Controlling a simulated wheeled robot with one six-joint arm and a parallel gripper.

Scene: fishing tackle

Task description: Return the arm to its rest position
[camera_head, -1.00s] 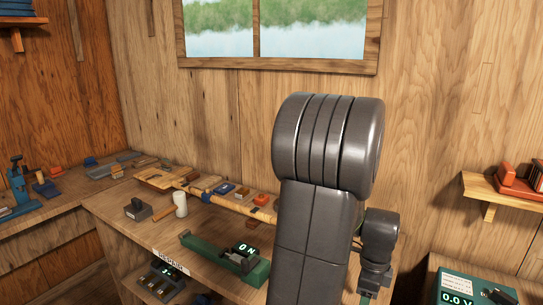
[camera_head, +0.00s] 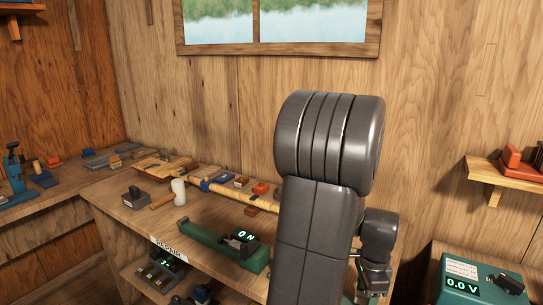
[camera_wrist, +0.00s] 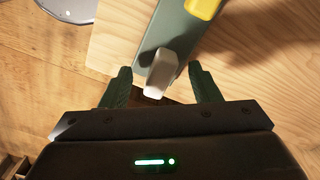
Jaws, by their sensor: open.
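My arm stands upright in the head view as thick dark grey links, with a smaller wrist part low on its right side. The fingers cannot be made out there. In the wrist view my gripper (camera_wrist: 164,88) is open, with its two dark green fingers apart. A pale grey block-like lever (camera_wrist: 161,74) shows in the gap between the fingertips, on the end of a green device (camera_wrist: 175,40) with a yellow part (camera_wrist: 203,8). I cannot tell how far below the fingers the lever is. Nothing is visibly gripped.
A wooden bench (camera_head: 130,222) marked REPAIR holds a bamboo-coloured rod (camera_head: 232,194), a white cylinder (camera_head: 179,191) and a green device with a lit display (camera_head: 243,235). At right are a green box reading 0.0 V (camera_head: 487,275) and a wall shelf (camera_head: 503,180). A window (camera_head: 280,25) is behind.

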